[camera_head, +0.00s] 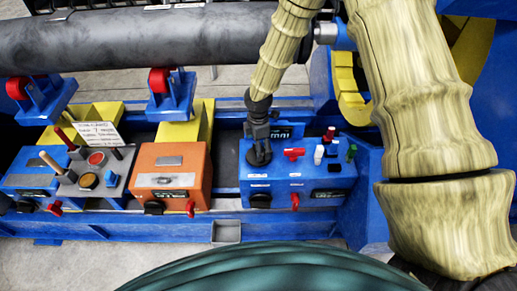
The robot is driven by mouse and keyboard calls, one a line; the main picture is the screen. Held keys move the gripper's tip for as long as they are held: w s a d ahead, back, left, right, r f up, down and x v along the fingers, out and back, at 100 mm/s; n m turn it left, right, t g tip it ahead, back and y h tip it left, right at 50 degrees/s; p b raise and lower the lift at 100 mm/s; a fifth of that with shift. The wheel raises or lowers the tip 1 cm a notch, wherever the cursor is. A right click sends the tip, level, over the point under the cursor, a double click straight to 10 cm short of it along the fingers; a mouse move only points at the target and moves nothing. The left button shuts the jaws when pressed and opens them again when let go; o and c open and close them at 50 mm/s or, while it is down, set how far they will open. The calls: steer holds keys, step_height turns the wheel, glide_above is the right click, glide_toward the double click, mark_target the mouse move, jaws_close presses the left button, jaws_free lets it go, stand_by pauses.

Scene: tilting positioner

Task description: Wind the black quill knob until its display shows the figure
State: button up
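My gripper (259,140) points down at the top left of the right-hand blue control box (325,180). A black knob-like part (259,156) sits directly below the fingertips. Gripper and part are both dark and overlap, so I cannot tell whether the fingers are closed on it. A small dark display (281,132) stands just right of the gripper, partly covered by it; its figures are too small to read. Another black knob (260,201) is on the front of the same box, with a second dark display (328,193) to its right.
Red (294,153), white (318,155) and green (351,153) controls stand close right of the gripper. An orange box (170,175) and a grey panel with buttons (92,180) lie left. A large dark pipe (150,38) runs above on blue roller supports (172,95).

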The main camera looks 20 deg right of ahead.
steer(key=shift+f, duration=1.5)
steer(key=c, duration=1)
